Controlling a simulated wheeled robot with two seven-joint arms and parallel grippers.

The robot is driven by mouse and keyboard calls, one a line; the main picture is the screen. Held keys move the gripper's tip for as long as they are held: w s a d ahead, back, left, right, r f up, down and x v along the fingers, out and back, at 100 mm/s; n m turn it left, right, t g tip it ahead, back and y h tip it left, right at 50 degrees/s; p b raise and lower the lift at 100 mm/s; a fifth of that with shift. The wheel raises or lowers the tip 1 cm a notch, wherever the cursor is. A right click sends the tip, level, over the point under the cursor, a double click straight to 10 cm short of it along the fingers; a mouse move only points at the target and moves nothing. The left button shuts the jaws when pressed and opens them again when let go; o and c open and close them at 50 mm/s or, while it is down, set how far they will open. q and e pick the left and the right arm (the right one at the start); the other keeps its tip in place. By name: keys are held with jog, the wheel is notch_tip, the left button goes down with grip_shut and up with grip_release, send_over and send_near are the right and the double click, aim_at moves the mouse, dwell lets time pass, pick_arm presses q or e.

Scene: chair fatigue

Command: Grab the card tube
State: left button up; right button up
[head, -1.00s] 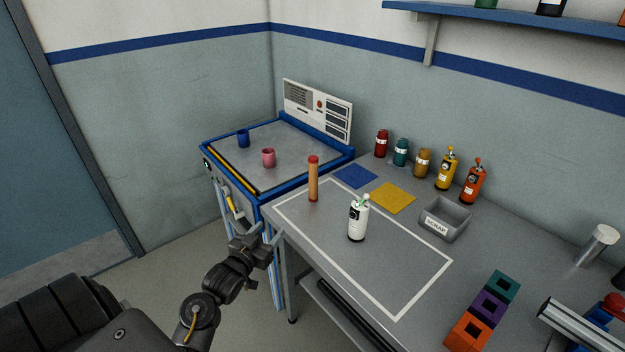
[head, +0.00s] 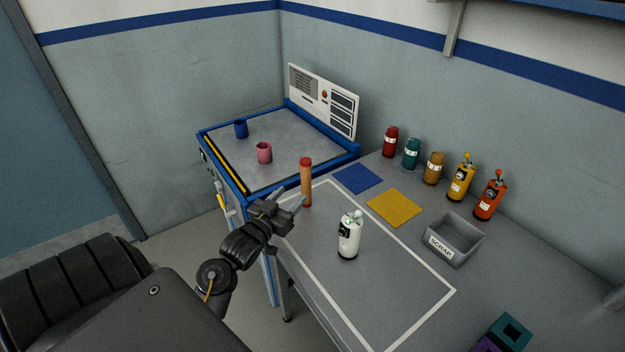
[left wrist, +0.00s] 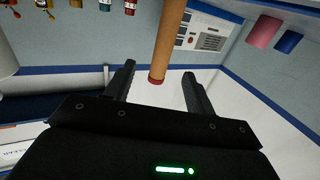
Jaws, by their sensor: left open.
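The card tube (head: 306,185), brown with a red cap, stands upright on the grey table near the corner of the white outline. In the left wrist view the tube (left wrist: 167,38) appears upside down, with its red end between the lines of the two fingers. My left gripper (head: 289,202) is open and just left of the tube in the head view. In the left wrist view the open fingers (left wrist: 159,72) flank the red end; I cannot tell whether they touch it. My right gripper is out of view.
A white bottle (head: 348,236) stands right of the tube. A blue-edged bench (head: 290,150) with a pink cup (head: 264,153) and a blue cup (head: 241,128) is behind. A scrap bin (head: 454,240) and several bottles stand right. The outlined area's front is clear.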

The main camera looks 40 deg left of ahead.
aim_at(303, 182)
pick_arm(q)
jog(key=w, duration=0.2)
jog(key=w+a, duration=0.1)
jog(key=w, duration=0.1)
jog(key=shift+a+p, duration=0.15)
jog(key=shift+p, duration=0.15)
jog(key=shift+w, duration=0.65)
jog(key=w, duration=0.1)
jog(key=w+p, duration=0.1)
jog(key=w, duration=0.2)
jog(key=shift+w+a+f, duration=0.3)
jog(key=shift+a, duration=0.05)
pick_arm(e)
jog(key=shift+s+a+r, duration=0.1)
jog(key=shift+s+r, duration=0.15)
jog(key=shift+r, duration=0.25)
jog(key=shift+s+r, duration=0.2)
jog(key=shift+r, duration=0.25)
pick_arm(q)
jog(key=c, duration=1)
